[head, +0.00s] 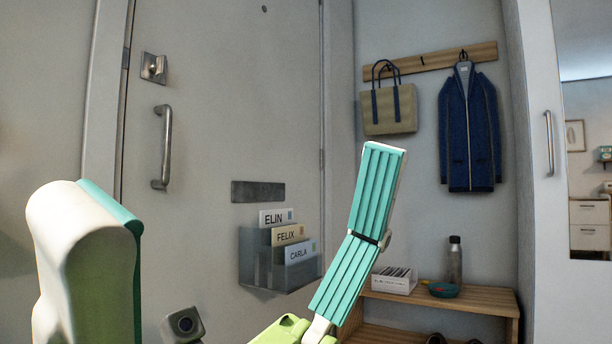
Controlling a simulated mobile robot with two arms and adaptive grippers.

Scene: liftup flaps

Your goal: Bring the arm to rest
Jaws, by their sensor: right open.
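My right gripper (243,170) is raised in front of the head camera. One finger, with a ribbed teal pad and a dark band at its joint, slants up in the middle of the view. A large pale and green part with a teal edge stands close at the left and appears to be its other finger. The two are wide apart with nothing between them, so the gripper is open and empty. The arm behind it is mostly cut off by the bottom edge. My left gripper is out of view.
Behind are a grey door with a handle (163,147) and a holder (262,262) with name cards. At right, a bag (388,109) and blue coat (469,135) hang above a wooden bench (487,300) bearing a card box (394,281), bottle (455,260) and teal bowl (443,290).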

